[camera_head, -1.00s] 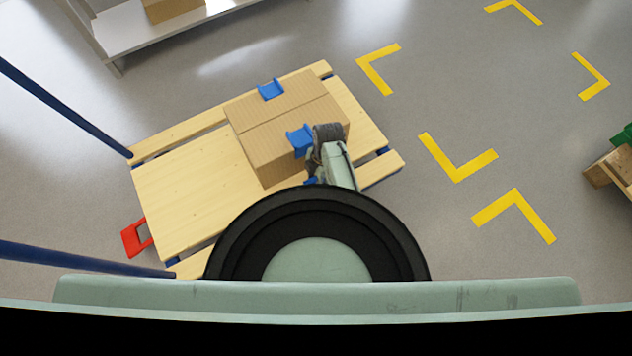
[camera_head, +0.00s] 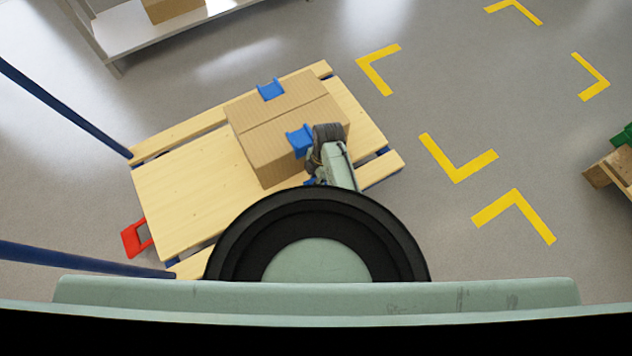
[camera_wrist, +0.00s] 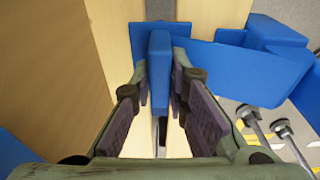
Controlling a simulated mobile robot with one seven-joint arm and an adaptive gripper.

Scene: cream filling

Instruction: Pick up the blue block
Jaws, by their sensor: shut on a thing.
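A blue block (camera_head: 300,141) shows in the head view at the front right part of a cardboard box (camera_head: 264,159), beside my arm's end. My gripper (camera_wrist: 161,85) is shut on a narrow upright blue part of the block (camera_wrist: 160,62) in the wrist view, with one dark finger pad on each side. Wider blue surfaces (camera_wrist: 235,72) show behind and to the right of the fingers. In the head view my wrist hides the fingertips, and I cannot tell whether the block touches the box.
A similar blue piece (camera_head: 270,90) sits at the box's far edge. The box rests on a wooden platform (camera_head: 189,195) with blue poles and a red part (camera_head: 134,239) at left. A white shelf (camera_head: 140,37) stands at upper left.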

